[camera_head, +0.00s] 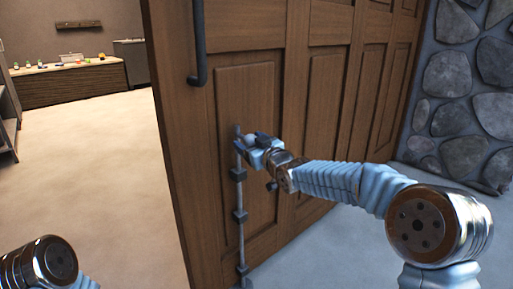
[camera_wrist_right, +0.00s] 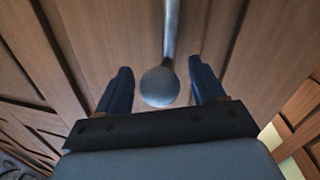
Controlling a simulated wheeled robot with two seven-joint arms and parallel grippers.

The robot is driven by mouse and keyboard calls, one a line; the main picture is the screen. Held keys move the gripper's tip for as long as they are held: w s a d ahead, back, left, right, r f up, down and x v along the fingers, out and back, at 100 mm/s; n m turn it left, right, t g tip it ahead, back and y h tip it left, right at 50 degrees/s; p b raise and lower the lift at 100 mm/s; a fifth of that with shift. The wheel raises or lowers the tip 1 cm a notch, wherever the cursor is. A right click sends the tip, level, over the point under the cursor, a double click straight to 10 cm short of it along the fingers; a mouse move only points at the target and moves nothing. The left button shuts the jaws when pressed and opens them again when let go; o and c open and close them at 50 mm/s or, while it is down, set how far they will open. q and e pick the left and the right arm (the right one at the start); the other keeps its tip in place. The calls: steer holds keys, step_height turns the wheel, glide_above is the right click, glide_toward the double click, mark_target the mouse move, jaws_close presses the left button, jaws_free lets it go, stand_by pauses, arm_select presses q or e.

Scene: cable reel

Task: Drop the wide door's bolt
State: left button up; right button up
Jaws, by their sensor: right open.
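The wide wooden door (camera_head: 219,64) fills the middle of the head view. Its bolt (camera_head: 241,207) is a long grey vertical rod in dark brackets, running down the door's left part towards the floor. My right gripper (camera_head: 246,143) is at the rod's upper end. In the right wrist view, the bolt's round grey knob (camera_wrist_right: 160,87) sits between the two dark, open fingers (camera_wrist_right: 158,72), with gaps on both sides. The rod runs away from the knob along the door. My left gripper is out of view; only part of my left arm shows at bottom left.
A dark vertical pull handle (camera_head: 198,45) is above the bolt. A stone wall (camera_head: 463,95) stands at the right. Left of the door, an open floor (camera_head: 85,150) leads to a low wooden counter (camera_head: 65,84) with small items on it.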

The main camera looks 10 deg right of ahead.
steer(key=b+v, duration=0.1)
steer(key=v, duration=1.2)
steer(key=shift+s, duration=0.2)
steer(key=shift+d+f, duration=0.1)
steer(key=shift+f, duration=0.05)
steer(key=s+a+f+m+g+h+p, duration=0.1)
steer(key=s+f+m+g+p, duration=0.15)
steer(key=f, duration=1.05)
steer(key=s+f+m+g+h+p, duration=0.15)
steer(key=f+g, duration=0.25)
steer(key=f, duration=0.8)
steer(key=s+f+m+g+p, duration=0.2)
steer(key=s+f+g, duration=0.2)
steer(key=s+f, duration=0.5)
steer(key=s+a+f+m+g+p, duration=0.1)
steer(key=s+f+g, duration=0.4)
steer(key=s+f, duration=0.5)
steer(key=s+m+p, duration=0.1)
steer(key=s, duration=0.5)
steer(key=shift+a+f+m, duration=0.2)
steer(key=shift+f+m, duration=0.1)
steer(key=shift+f, duration=0.05)
steer(key=shift+w, duration=0.1)
